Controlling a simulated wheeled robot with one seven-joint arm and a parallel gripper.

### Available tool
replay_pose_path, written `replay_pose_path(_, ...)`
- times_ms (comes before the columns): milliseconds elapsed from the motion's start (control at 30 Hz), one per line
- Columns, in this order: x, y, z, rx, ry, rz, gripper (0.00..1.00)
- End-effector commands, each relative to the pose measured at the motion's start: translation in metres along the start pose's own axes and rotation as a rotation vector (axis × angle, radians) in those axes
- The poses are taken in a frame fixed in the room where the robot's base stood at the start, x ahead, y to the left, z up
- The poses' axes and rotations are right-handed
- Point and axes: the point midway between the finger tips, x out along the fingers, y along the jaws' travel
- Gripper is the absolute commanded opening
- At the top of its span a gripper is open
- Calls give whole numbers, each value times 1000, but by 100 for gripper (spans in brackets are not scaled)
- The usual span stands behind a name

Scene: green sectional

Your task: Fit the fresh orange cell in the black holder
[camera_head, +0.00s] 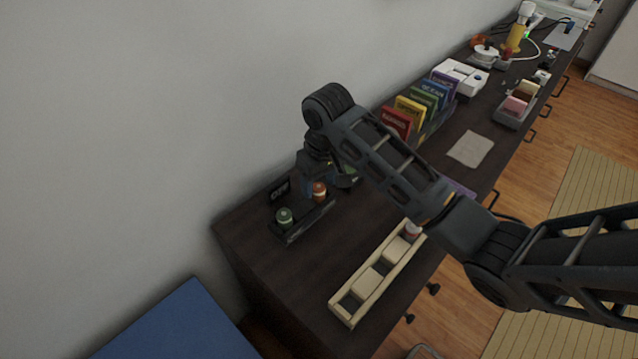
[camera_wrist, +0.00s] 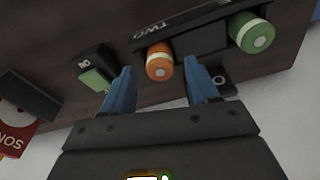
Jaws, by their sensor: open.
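The orange cell (camera_head: 319,191) is upright at the far end of the black holder (camera_head: 290,236), and a green cell (camera_head: 284,216) is at the near end. In the wrist view the orange cell (camera_wrist: 159,62) shows between the two blue fingers of my gripper (camera_wrist: 158,68). The fingers are apart, with a visible gap on each side of the cell. The green cell (camera_wrist: 252,33) is to its right, and the holder (camera_wrist: 200,12) bears the word TWO. In the head view my gripper (camera_head: 322,178) is just over the orange cell and partly hides it. I cannot tell how deep the cell sits.
A small black sign (camera_head: 279,190) stands close behind the holder, near the wall. A black block with a green face (camera_wrist: 95,80) lies left of the fingers. Coloured boxes (camera_head: 410,110) stand further back.

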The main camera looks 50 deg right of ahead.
Motion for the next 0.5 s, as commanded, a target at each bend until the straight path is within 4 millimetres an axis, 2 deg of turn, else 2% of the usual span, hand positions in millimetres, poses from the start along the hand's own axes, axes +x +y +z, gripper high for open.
replay_pose_path(333, -76, 0, -1, -2, 4, 0, 59)
replay_pose_path(500, -101, 0, 0, -1, 0, 1, 59)
